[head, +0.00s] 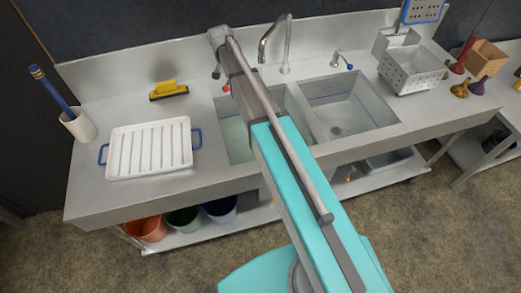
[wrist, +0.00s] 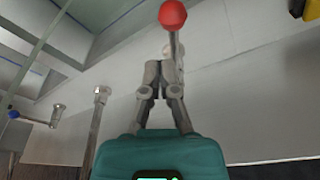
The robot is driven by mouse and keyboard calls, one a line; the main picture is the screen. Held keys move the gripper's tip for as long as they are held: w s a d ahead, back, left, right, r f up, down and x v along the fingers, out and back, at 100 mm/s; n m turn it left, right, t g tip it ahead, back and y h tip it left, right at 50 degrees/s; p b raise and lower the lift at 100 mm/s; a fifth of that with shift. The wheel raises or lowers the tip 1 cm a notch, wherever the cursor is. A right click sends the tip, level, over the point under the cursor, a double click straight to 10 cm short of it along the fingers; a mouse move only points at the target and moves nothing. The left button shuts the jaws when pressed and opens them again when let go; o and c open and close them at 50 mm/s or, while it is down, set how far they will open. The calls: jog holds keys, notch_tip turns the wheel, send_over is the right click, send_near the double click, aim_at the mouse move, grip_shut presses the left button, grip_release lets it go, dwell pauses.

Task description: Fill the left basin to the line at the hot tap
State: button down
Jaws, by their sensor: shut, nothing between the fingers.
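The left basin (head: 236,135) is partly hidden by my arm in the head view. Its inside looks pale green, but I cannot tell a water level against a line. The hot tap's red knob (head: 226,88) shows just left of my arm. In the wrist view the red knob (wrist: 172,14) sits on a thin lever just beyond my fingertips. My gripper (wrist: 166,62) is shut and empty close to this lever; I cannot tell whether it touches. The spout (head: 285,45) stands behind the basins. It also shows in the wrist view (wrist: 98,110), with no clear stream.
The blue-knobbed tap (head: 350,67) stands behind the right basin (head: 352,108), which has a blue line inside. A white ribbed tray (head: 150,148), a yellow brush (head: 168,89) and a cup (head: 80,126) are on the left. A perforated basket (head: 412,72) is on the right.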

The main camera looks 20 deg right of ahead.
jog(key=w+a, duration=0.2)
jog(key=a, duration=0.5)
dwell(0.4)
notch_tip(320, 180, down, 6)
jog(key=b, duration=0.6)
jog(key=shift+d, duration=0.1)
jog(key=shift+s+d, duration=0.8)
jog(key=shift+d, duration=0.1)
